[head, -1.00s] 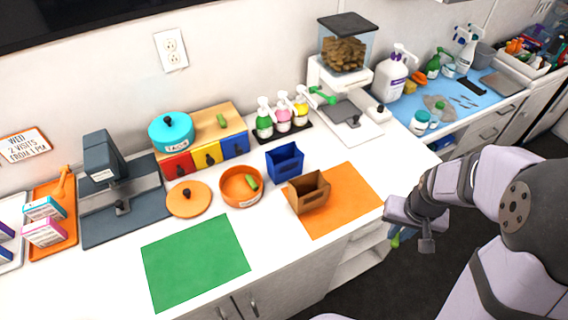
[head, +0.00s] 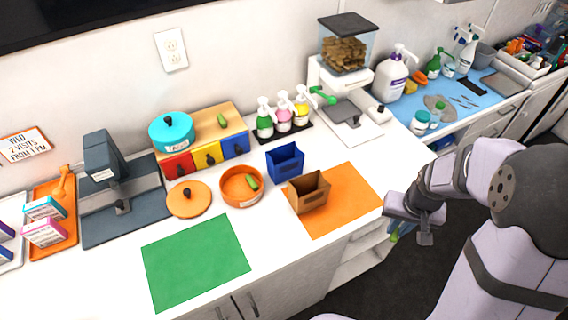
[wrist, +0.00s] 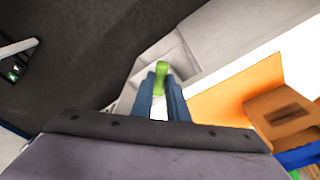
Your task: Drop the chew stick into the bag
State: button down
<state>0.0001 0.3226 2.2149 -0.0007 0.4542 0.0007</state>
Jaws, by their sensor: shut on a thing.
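My gripper (wrist: 160,95) is shut on a green chew stick (wrist: 161,72), which stands out between the blue-grey fingertips in the wrist view. In the head view, my gripper is at the right, off the counter's front edge, with its fingers largely hidden. The open brown bag (head: 309,193) stands upright on the orange mat (head: 350,192), to the left of my gripper. The bag also shows at the right of the wrist view (wrist: 284,110). The held stick is apart from the bag.
A blue bin (head: 285,160) stands behind the bag. An orange bowl (head: 238,199) left of it holds another green stick (head: 252,183); one more lies on the drawer box (head: 222,120). The green mat (head: 195,265) is bare. Dark floor lies below the counter edge.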

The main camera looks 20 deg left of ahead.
jog(key=shift+w+a+r, duration=0.3)
jog(key=shift+w+r, duration=0.05)
jog(key=shift+w, duration=0.05)
jog(key=w+a+r+m+p, duration=0.2)
jog(key=w+a+r+p, duration=0.3)
jog(key=w+a, duration=0.3)
notch_tip(320, 180, up, 10)
jog(key=m+h+p, duration=0.1)
jog(key=m+p, duration=0.4)
jog(key=p, duration=0.5)
send_over(285, 163)
jog(key=w+a, duration=0.1)
jog(key=w, duration=0.2)
jog(key=shift+s+a+f, duration=0.1)
jog(key=shift+a, duration=0.1)
jog(key=shift+f, duration=0.1)
jog(key=shift+f+b, duration=1.95)
jog(key=shift+f, duration=0.65)
